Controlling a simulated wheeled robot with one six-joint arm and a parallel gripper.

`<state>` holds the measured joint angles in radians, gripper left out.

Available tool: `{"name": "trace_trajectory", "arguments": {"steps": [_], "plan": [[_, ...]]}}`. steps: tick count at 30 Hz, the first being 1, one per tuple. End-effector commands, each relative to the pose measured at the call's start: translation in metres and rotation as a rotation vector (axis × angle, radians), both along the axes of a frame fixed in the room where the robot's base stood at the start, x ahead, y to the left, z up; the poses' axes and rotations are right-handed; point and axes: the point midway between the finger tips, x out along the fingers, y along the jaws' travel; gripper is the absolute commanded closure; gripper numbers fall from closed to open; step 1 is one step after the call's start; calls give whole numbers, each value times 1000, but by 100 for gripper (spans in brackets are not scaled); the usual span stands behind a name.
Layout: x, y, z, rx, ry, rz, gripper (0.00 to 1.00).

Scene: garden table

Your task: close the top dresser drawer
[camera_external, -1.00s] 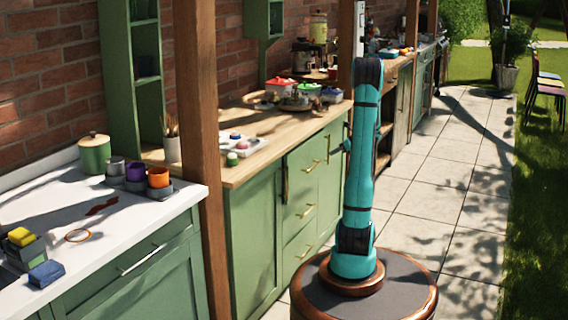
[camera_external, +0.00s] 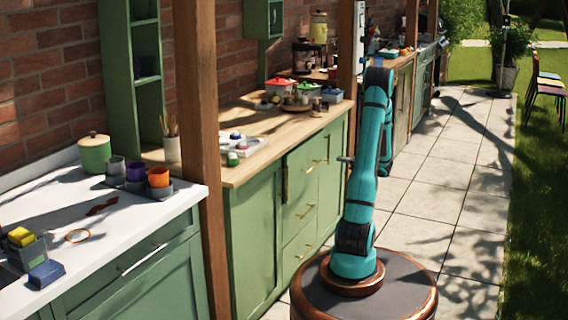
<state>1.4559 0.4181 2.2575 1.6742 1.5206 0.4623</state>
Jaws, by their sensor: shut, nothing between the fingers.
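The green dresser (camera_external: 252,235) stands under the wooden counter, with a stack of drawers at its right part. Its top drawer (camera_external: 300,178) has a green front and a brass handle. The front seems to stand slightly proud of the cabinet, but I cannot tell surely how far it is out. My gripper (camera_external: 345,159) shows as a small grey tip left of my teal arm, pointing at the dresser side. It is shut and empty, right of the top drawer's front, with a gap between them in the picture. Its fingers are small and partly hidden by my arm.
The wooden counter (camera_external: 240,173) holds a white tray (camera_external: 240,146), pots and jars. A wooden post (camera_external: 199,150) stands left of the dresser. A white counter (camera_external: 50,200) with cups is at left. The paved path (camera_external: 420,190) to the right is clear.

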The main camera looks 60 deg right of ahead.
Motion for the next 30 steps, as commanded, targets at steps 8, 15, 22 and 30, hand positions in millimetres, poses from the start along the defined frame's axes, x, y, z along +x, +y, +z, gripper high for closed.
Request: {"name": "trace_trajectory", "arguments": {"steps": [8, 15, 22, 30], "plan": [[47, 1, 0, 1, 0, 3, 100], [84, 1, 0, 1, 1, 3, 100], [103, 0, 0, 2, 2, 1, 100], [106, 0, 0, 1, 2, 0, 100]]}}
